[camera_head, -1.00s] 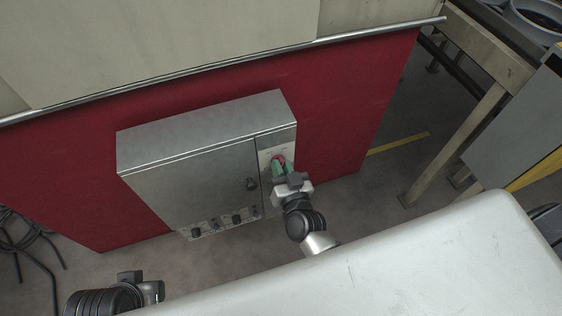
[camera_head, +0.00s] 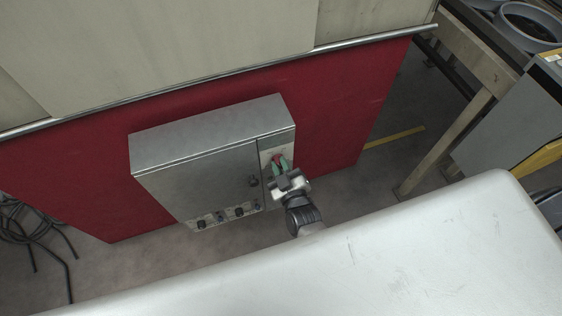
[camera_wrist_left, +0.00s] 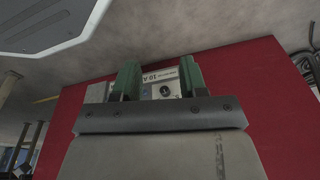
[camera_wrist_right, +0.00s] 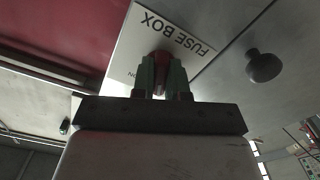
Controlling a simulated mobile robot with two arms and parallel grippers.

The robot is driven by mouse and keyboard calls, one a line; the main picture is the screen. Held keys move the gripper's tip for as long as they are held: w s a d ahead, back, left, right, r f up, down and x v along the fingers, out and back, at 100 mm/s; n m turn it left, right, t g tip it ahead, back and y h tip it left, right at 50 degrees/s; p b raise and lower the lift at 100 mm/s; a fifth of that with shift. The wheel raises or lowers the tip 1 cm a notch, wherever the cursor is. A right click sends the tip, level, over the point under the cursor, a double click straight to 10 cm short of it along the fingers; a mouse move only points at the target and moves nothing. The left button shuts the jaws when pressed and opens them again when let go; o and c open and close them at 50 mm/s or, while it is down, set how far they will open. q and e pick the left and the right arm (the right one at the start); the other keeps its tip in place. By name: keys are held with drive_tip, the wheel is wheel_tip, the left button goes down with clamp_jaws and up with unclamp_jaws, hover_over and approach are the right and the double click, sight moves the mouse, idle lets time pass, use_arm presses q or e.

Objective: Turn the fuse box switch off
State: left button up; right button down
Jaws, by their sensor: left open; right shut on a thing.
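The fuse box is a grey metal cabinet (camera_head: 200,175) on the red wall panel. Its red switch (camera_head: 277,160) sits on a pale plate at the right of the front. In the right wrist view the plate (camera_wrist_right: 196,45) reads "FUSE BOX", and the red switch (camera_wrist_right: 161,62) lies between my right fingers. My right gripper (camera_head: 280,167) is shut on the switch, its green fingers either side of it. My left gripper (camera_wrist_left: 161,79) is open and empty; beyond its fingers a round black knob (camera_wrist_left: 166,91) and a label show. The left gripper is not in the head view.
A black door knob (camera_head: 253,181) and several knobs (camera_head: 220,216) along the bottom stand out from the cabinet. Black cables (camera_head: 32,235) lie on the floor at left. A wooden-legged table (camera_head: 440,150) stands at right.

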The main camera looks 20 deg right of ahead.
use_arm(q)
drive_tip(key=shift+s+f, duration=0.7)
drive_tip(key=shift+f, duration=0.3)
use_arm(e)
drive_tip(key=shift+n, duration=0.7)
use_arm(q)
drive_tip(key=shift+a, duration=0.1)
use_arm(e)
drive_tip(key=c, duration=1.1)
unclamp_jaws()
drive_tip(key=shift+c, duration=0.2)
drive_tip(key=shift+s+p, duration=0.3)
use_arm(q)
drive_tip(key=s+f, duration=0.1)
drive_tip(key=s+f+p, duration=0.1)
drive_tip(key=shift+s+a+f, duration=0.2)
drive_tip(key=shift+s+f, duration=0.2)
use_arm(e)
drive_tip(key=s, duration=1)
drive_tip(key=shift+d, duration=0.15)
drive_tip(key=shift+s, duration=0.1)
